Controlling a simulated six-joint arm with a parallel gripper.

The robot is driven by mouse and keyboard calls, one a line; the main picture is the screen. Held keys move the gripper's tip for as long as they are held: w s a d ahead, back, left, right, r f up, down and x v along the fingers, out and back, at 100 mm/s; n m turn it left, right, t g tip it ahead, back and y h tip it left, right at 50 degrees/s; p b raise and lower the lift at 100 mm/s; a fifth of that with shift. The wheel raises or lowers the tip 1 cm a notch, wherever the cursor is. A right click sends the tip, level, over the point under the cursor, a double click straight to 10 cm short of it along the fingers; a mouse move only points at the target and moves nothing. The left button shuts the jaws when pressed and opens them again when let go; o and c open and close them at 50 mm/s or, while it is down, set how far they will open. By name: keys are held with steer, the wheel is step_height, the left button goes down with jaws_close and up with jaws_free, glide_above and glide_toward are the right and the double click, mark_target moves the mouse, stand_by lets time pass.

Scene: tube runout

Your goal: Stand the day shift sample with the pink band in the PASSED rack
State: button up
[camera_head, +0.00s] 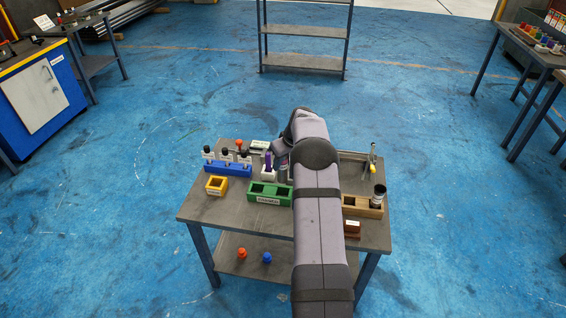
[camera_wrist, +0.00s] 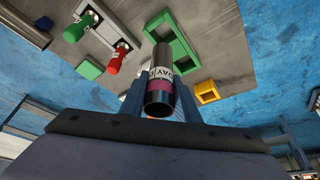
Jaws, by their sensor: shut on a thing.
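The sample is a dark tube (camera_wrist: 158,98) with a white label, partly readable as "DAY", and a pink band. My gripper (camera_wrist: 160,108) is shut on it in the wrist view, one finger on each side. The tube is held above the table. A green rack (camera_head: 270,194) with open square slots stands at the middle front of the table; the label on its front is too small to read surely. It also shows beyond the tube in the wrist view (camera_wrist: 187,62).
A blue rack (camera_head: 236,171) with several dark-capped tubes stands at the back left, behind a small yellow holder (camera_head: 216,186).

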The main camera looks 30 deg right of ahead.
mark_target(285, 178)
steer(key=shift+f+b, duration=1.8)
steer(key=shift+f, duration=0.8)
steer(key=shift+f, duration=0.15)
steer(key=shift+f+b, duration=2.05)
steer(key=shift+f, duration=0.65)
steer(key=o, duration=1.2)
steer(key=shift+o, duration=0.2)
steer(key=shift+b+v, duration=0.65)
steer(key=shift+v, duration=2.95)
steer(key=shift+r, duration=0.1)
